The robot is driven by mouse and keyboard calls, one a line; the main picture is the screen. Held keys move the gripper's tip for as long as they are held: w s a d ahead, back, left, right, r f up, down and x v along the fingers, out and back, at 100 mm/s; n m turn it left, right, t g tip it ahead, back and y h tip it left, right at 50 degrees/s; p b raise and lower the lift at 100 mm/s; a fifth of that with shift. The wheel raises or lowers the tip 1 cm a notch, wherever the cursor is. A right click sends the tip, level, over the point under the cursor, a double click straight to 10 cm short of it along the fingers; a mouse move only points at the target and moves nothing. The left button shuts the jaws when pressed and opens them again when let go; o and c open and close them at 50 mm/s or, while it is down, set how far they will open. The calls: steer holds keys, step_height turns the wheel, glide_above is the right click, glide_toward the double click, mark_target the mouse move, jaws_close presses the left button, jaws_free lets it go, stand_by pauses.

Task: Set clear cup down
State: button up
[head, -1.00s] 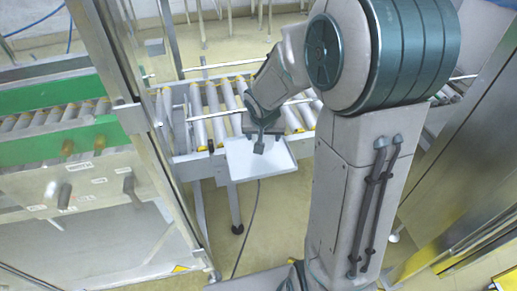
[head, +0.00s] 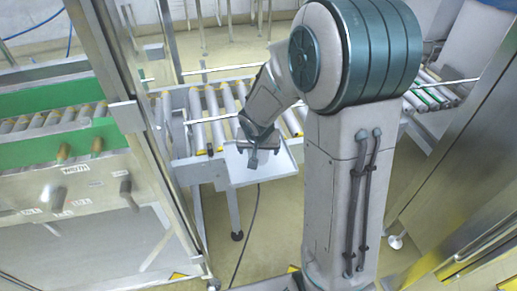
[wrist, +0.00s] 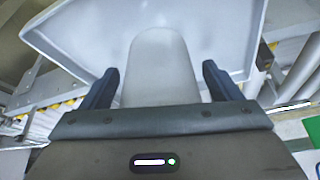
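The clear cup (wrist: 160,65) looks whitish and translucent in the wrist view, narrowing away from my gripper. It lies between the two dark fingers of my gripper (wrist: 160,85), with a small gap showing on each side. Its near end is hidden behind my gripper body. Behind it is a white tray (wrist: 85,30) with a raised rim, also in the head view (head: 282,165) at the end of the roller conveyor. In the head view my gripper (head: 253,160) is over the tray. I cannot make out the cup there, nor tell whether it touches the tray.
The roller conveyor (head: 215,115) runs behind the tray. A metal frame post (head: 130,110) and a green-sided conveyor (head: 40,145) stand to the left. A tall metal panel (head: 455,165) stands on the right. A dark cable (head: 247,225) lies on the yellowish floor.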

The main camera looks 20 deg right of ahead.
steer(key=shift+r, duration=0.15)
steer(key=shift+r+p, duration=0.3)
steer(key=shift+p, duration=0.05)
steer(key=p+v, duration=0.3)
steer(key=v, duration=0.8)
steer(key=s+r+n+g, duration=0.1)
steer(key=s+r, duration=0.1)
steer(key=s, duration=0.6)
steer(key=s+r+n+g+y, duration=0.1)
steer(key=s+r+n, duration=0.1)
steer(key=s, duration=0.7)
steer(key=shift+d+r, duration=0.25)
steer(key=shift+r, duration=0.1)
